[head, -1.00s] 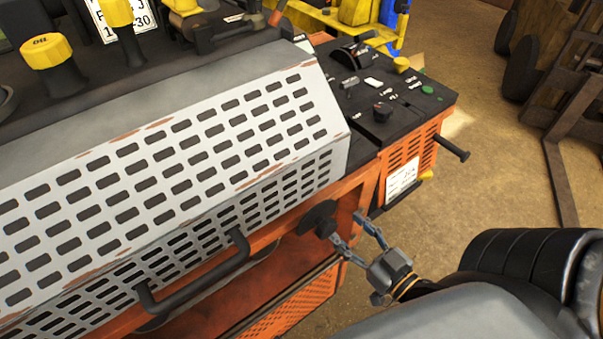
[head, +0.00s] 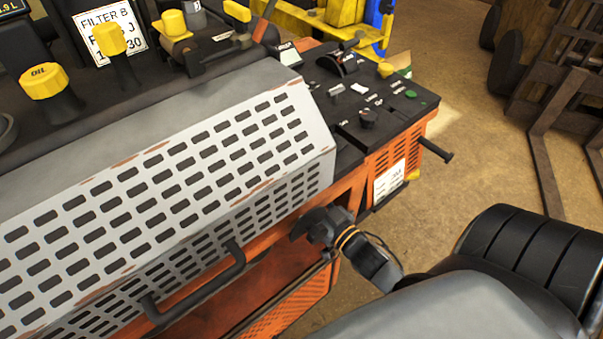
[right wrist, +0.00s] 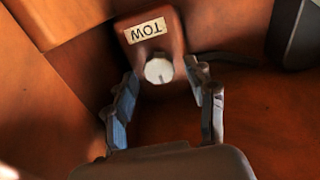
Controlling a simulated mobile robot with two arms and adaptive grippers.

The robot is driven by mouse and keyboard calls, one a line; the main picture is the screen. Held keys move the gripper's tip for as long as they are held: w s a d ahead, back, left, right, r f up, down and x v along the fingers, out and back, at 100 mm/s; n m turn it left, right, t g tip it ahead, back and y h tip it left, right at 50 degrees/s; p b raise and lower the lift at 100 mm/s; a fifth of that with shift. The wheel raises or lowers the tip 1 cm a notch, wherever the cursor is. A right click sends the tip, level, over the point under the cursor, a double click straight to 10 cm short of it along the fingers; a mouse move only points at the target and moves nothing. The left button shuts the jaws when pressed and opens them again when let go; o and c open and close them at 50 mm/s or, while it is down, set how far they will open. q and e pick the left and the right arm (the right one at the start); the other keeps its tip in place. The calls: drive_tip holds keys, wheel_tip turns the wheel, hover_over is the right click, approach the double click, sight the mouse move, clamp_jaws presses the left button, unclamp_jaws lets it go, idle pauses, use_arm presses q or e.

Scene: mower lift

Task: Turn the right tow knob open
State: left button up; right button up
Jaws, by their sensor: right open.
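The tow knob (right wrist: 158,70) is a small pale round knob with a thin line on its face. My right gripper (right wrist: 166,73) is open, with one finger to each side of the knob. I see a gap on the left side; on the right the finger is close and I cannot tell if it touches. In the head view my right gripper (head: 327,228) is at the orange machine's front opening, and the knob cannot be made out there. My left gripper is not in view.
Orange panels enclose the knob, and a dark part (right wrist: 295,35) stands at the upper right of the wrist view. In the head view a grey slotted cover (head: 170,190) with a black handle (head: 195,290) lies left of my gripper. A black control panel (head: 365,105) is above.

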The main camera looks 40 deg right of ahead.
drive_tip(key=shift+w, duration=0.2)
drive_tip(key=shift+c, duration=0.2)
drive_tip(key=c, duration=1.1)
drive_tip(key=shift+n, duration=0.3)
drive_tip(key=shift+a+f+n, duration=0.1)
drive_tip(key=shift+n, duration=4.25)
drive_tip(key=shift+a+f+n, duration=0.1)
drive_tip(key=shift+n, duration=4.25)
